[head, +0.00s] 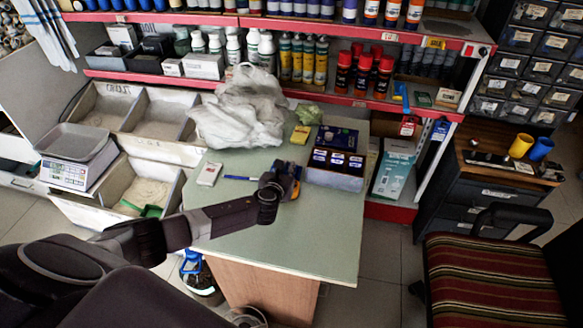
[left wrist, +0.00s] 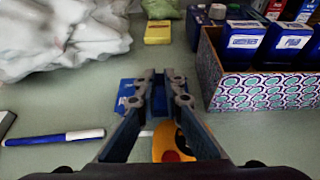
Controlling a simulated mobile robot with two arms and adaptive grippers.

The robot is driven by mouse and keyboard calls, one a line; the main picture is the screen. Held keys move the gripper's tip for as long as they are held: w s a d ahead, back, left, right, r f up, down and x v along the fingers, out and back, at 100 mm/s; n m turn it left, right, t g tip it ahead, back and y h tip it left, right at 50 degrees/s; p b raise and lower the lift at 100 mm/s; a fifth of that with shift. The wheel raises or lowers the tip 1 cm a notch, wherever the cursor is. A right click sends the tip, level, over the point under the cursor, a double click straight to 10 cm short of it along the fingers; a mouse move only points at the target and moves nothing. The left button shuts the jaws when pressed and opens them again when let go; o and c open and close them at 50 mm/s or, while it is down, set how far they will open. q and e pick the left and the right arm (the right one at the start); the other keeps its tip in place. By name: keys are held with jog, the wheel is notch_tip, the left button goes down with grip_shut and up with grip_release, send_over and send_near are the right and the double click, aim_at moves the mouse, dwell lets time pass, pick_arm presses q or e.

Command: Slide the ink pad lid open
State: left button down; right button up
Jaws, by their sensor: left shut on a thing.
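My left gripper (head: 287,183) is low over the green table top, left of the box of blue packs. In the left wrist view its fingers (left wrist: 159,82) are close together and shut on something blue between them. A flat blue item (left wrist: 127,94), which looks like the ink pad, lies at the fingertips. The fingers hide much of it, so I cannot tell how far its lid is open. A yellow-orange tool with a red button (left wrist: 172,143) lies just below the fingers. My right gripper is not in view.
A patterned box of blue packs (left wrist: 265,88) stands close on the right. A blue-and-white pen (left wrist: 55,137) lies to the left. White plastic bags (head: 238,115) and a yellow pad (head: 300,134) are behind. The front of the table (head: 310,235) is clear.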

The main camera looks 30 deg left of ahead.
pick_arm(q)
jog(key=a, duration=0.2)
jog(key=s+a, duration=0.1)
jog(key=a, duration=0.3)
jog(key=shift+s+a, duration=0.25)
jog(key=shift+s, duration=0.05)
jog(key=c, duration=2)
grip_release()
jog(key=shift+c, duration=0.2)
jog(key=shift+d, duration=0.1)
jog(key=v, duration=1.2)
